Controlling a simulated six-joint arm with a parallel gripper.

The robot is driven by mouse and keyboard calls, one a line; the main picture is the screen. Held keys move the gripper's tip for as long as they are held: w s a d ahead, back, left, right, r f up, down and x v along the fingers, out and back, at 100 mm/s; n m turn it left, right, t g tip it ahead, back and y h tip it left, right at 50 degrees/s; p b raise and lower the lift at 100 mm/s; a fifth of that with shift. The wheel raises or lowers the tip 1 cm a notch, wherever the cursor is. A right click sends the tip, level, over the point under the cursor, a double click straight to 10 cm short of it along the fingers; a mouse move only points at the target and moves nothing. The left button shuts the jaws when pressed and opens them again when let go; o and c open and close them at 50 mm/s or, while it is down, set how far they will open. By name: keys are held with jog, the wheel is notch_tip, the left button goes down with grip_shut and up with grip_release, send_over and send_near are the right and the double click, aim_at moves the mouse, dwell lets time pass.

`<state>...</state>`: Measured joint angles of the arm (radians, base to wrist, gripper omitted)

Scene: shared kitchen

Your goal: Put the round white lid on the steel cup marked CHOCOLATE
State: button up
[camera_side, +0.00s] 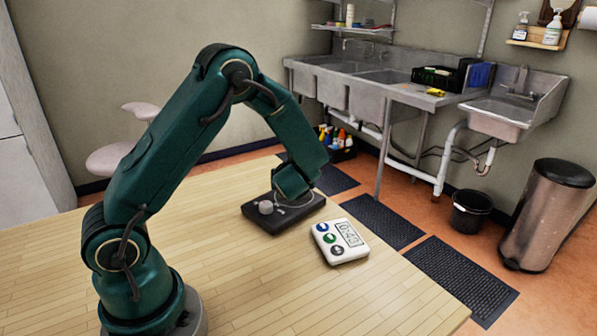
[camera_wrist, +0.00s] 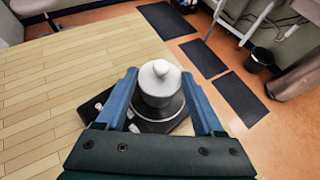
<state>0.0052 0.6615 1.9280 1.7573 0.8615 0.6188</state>
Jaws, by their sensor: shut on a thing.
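My gripper (camera_wrist: 160,95) is shut, its two blue fingers on either side of a pale, round, knobbed piece that looks like the white lid (camera_wrist: 160,72). A greyish round form shows just below the lid; I cannot tell whether it is a cup or part of the black device underneath. In the side view my gripper (camera_side: 293,185) is low over the black device (camera_side: 262,218), and its end hides what it holds. I can read no CHOCOLATE marking in either view, so I cannot make out the steel cup.
A white timer (camera_side: 340,241) with coloured buttons lies on the wooden table (camera_side: 200,270), right of the black device. The device has a grey knob (camera_side: 265,207). The table's front and left are clear. Sinks (camera_side: 375,78) and dark floor mats (camera_side: 378,222) lie beyond the table.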

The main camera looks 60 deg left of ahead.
jog(key=shift+f, duration=0.15)
jog(key=shift+f, duration=0.1)
jog(key=o, duration=1.4)
jog(key=shift+f, duration=0.1)
